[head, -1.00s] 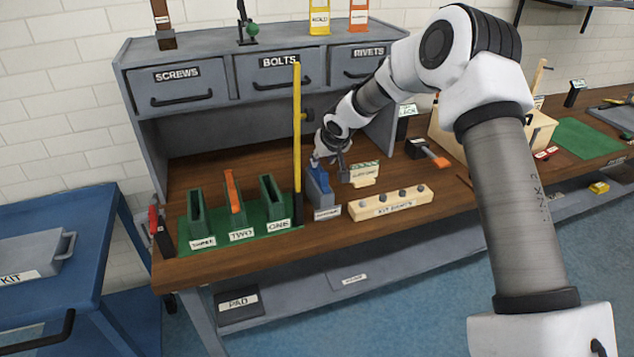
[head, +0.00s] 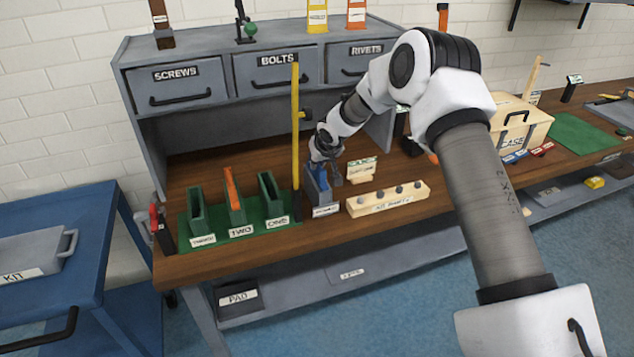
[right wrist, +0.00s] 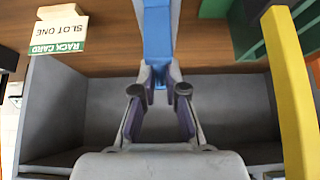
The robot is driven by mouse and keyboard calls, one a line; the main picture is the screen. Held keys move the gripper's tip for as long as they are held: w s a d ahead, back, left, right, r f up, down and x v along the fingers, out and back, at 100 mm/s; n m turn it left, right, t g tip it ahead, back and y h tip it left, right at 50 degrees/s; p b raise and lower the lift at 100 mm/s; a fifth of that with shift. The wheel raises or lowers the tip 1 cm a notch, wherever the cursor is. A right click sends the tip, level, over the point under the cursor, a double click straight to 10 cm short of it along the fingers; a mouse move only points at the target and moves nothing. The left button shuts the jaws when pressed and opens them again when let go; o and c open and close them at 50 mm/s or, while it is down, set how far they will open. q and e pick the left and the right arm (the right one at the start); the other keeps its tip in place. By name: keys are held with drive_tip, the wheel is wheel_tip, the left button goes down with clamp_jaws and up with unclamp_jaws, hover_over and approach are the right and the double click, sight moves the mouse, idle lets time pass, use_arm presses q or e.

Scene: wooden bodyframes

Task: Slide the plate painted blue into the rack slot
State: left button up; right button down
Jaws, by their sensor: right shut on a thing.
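The blue plate (head: 322,179) stands upright in a grey holder (head: 323,205) on the wooden bench. My right gripper (head: 327,160) is at its top and shut on it. In the right wrist view the blue plate (right wrist: 157,35) runs up from between the fingertips (right wrist: 159,80). The green rack (head: 238,228) is left of the holder, with slots labelled three, two and one. Slot one (head: 271,196) looks empty, slot three (head: 197,212) too. An orange plate (head: 232,188) stands in slot two. A card (right wrist: 60,35) reads "slot one". My left gripper is out of view.
A yellow upright post (head: 296,130) stands between slot one and the holder. A wooden block with several grey knobs (head: 388,200) lies right of the holder. A grey drawer cabinet (head: 225,80) rises behind. A wooden case (head: 512,122) stands farther right.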

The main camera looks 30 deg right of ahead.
drive_tip(key=shift+r+p, duration=0.3)
drive_tip(key=shift+r, duration=0.35)
wheel_tip(320, 180, up, 10)
drive_tip(key=p, duration=0.6)
idle(0.9)
drive_tip(key=shift+f, duration=0.15)
